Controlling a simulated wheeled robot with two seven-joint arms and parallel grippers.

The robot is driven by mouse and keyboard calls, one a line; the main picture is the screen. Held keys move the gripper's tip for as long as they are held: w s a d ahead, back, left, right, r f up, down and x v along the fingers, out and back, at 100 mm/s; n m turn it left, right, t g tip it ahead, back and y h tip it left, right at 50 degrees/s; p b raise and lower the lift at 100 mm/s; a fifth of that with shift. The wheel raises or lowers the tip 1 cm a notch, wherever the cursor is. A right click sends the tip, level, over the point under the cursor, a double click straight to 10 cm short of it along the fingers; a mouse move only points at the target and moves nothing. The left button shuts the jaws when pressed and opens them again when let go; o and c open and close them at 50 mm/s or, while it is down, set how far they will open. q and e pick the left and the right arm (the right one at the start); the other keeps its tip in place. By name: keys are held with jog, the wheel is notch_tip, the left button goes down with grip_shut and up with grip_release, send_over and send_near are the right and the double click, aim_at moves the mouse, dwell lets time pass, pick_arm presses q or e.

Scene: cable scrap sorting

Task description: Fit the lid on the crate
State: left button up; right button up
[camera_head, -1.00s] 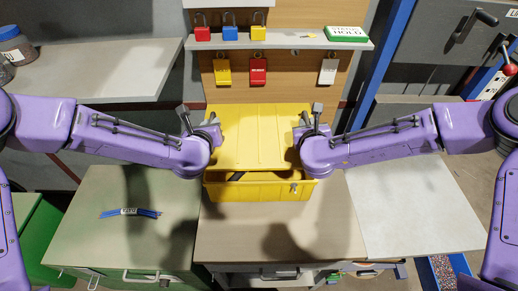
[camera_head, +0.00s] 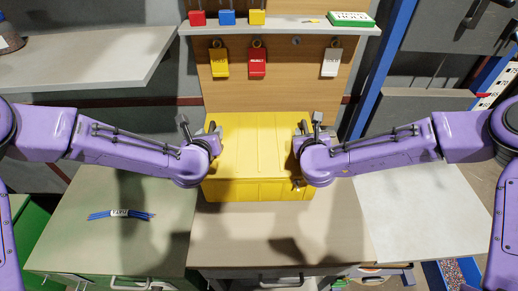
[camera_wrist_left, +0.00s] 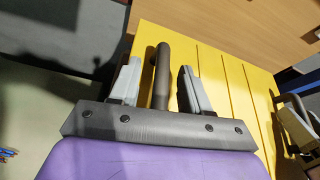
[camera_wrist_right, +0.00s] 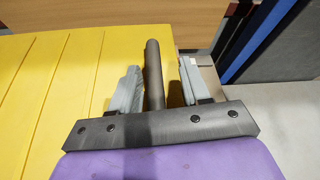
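The yellow ribbed lid (camera_head: 258,140) covers the top of the yellow crate (camera_head: 255,190) on the middle bench. No opening shows at the crate's front. The lid also fills much of the left wrist view (camera_wrist_left: 226,75) and right wrist view (camera_wrist_right: 60,75). My left gripper (camera_wrist_left: 160,85) is at the lid's left side, its fingers spread on either side of a dark bar handle (camera_wrist_left: 162,65). My right gripper (camera_wrist_right: 158,88) is at the right side, its fingers likewise apart around another dark handle (camera_wrist_right: 154,60). Gaps show between fingers and handles. The lid's rear edge contact is unclear.
A bundle of blue cables (camera_head: 121,214) lies on the left green-grey bench (camera_head: 80,240). Padlocks and a green box (camera_head: 351,19) sit on the shelf behind, with tags hanging below. The right white surface (camera_head: 425,205) is clear.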

jog(key=shift+r, duration=0.1)
pick_arm(q)
jog(key=shift+s+r, duration=0.1)
jog(key=shift+s, duration=0.05)
jog(key=v, duration=1.1)
jog(key=shift+s+r, duration=0.1)
jog(key=shift+s, duration=0.1)
pick_arm(e)
jog(key=shift+a, duration=0.1)
pick_arm(q)
jog(key=shift+s, duration=0.1)
pick_arm(e)
jog(key=shift+s, duration=0.15)
jog(key=v, duration=1.1)
jog(key=shift+s+r, duration=0.15)
jog(key=shift+s, duration=0.2)
